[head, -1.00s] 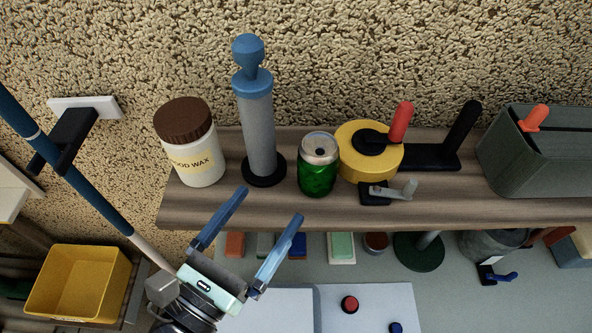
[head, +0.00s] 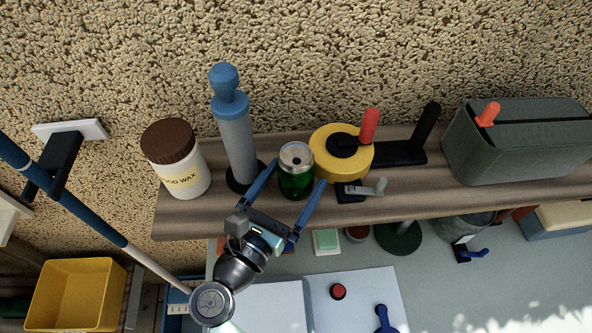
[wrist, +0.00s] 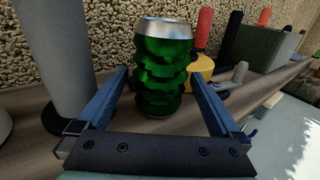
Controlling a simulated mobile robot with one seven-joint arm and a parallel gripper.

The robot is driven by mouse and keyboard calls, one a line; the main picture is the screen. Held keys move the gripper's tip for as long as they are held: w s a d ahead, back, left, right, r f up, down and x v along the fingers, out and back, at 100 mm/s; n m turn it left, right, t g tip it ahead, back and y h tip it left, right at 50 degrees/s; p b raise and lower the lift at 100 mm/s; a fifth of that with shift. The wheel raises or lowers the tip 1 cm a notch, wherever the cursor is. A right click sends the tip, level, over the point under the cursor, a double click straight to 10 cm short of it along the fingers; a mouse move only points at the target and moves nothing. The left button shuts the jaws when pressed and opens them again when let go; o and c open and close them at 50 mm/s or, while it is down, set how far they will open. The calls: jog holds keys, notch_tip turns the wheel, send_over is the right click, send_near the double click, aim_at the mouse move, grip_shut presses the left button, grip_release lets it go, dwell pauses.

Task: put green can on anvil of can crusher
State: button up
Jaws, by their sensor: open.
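The green can (head: 296,180) stands upright on the wooden shelf, with its silver top facing up. My gripper (head: 299,173) is open, with one blue finger on each side of the can. In the wrist view the green can (wrist: 163,75) stands between and beyond the open fingers of my gripper (wrist: 158,72); its side looks ridged. Contact with the fingers cannot be made out. I cannot tell for sure which item is the can crusher, and no anvil is clearly visible.
Left of the can stand a grey pump (head: 237,140) with blue knob and a wax jar (head: 177,160). Close on its right are a yellow reel (head: 326,160) with red handle, a small crank (head: 366,188), a black lever (head: 430,125) and a grey-green toolbox (head: 500,160).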

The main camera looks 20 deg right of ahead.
jog(key=shift+x, duration=0.8)
jog(key=c, duration=1.5)
